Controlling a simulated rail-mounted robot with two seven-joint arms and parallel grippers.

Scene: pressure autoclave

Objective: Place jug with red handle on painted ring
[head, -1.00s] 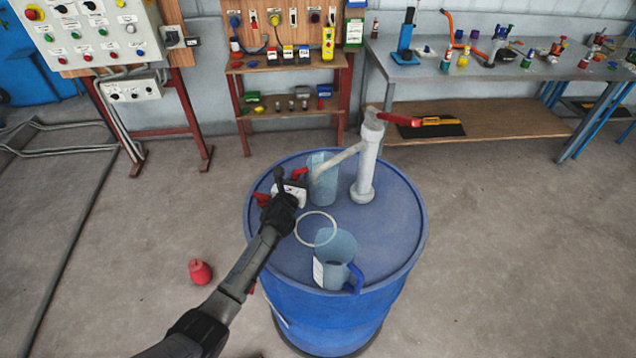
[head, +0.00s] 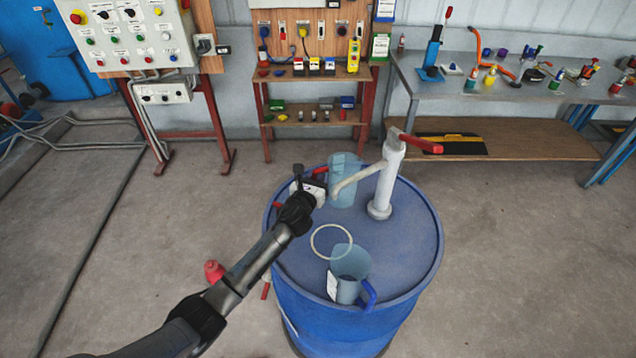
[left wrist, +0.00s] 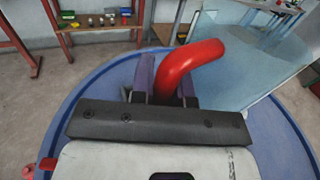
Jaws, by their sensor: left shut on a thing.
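The clear bluish jug with the red handle (head: 346,172) is at the back of the blue drum's lid, by the pump spout. My left gripper (head: 316,188) is shut on its handle; the left wrist view shows the red handle (left wrist: 190,65) between the fingers. The jug looks upright; whether its base touches the lid is unclear. The painted ring (head: 314,247) is a pale circle on the drum lid (head: 410,255), nearer the camera than the jug. A second jug with a blue handle (head: 349,272) stands at the ring's near side, overlapping it in the picture. My right gripper is out of view.
A white hand pump (head: 387,180) with a red lever (head: 420,144) rises from the lid, its spout reaching left to the held jug. The lid's right side is clear. A red object (head: 214,271) is on the floor left of the drum. Workbenches stand behind.

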